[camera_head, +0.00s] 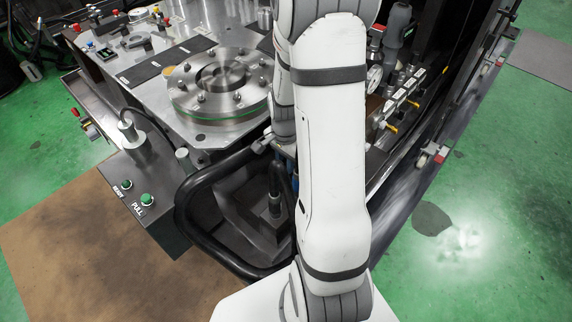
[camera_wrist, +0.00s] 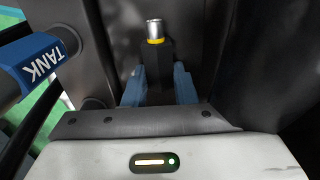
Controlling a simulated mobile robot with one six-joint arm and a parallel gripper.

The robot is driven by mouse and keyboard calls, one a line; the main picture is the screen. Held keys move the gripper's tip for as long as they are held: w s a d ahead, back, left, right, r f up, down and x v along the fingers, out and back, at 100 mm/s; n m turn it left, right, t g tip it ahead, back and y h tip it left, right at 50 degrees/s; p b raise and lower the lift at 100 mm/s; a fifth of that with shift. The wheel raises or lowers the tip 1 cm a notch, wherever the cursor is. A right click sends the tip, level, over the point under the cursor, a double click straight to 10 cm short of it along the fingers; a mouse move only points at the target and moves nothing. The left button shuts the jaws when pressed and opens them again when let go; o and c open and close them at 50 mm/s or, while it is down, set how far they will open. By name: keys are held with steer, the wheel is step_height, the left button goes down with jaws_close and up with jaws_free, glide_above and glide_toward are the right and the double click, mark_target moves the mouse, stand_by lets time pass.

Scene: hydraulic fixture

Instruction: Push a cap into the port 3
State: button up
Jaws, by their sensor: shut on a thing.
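In the wrist view, my gripper (camera_wrist: 158,84) has its two blue fingers shut on a dark piece that appears to be the cap (camera_wrist: 155,60). This piece has a yellow ring and a silver cylindrical end pointing away from the fingers. I cannot tell whether that silver end is part of the cap or a fitting beyond it. No port marked 3 can be made out in either view.
A blue TANK label (camera_wrist: 38,62) on a dark pipe is close at the wrist view's left. In the head view, a black tubular bar (camera_head: 187,208) curves beside my arm. A round steel flange (camera_head: 218,85) sits on the bench. Yellow-handled valves (camera_head: 392,128) line the right side.

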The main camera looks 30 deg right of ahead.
steer(key=shift+r+p, duration=0.3)
steer(key=shift+r, duration=0.1)
stand_by(0.4)
steer(key=shift+r+p, duration=1.95)
steer(key=shift+r, duration=0.5)
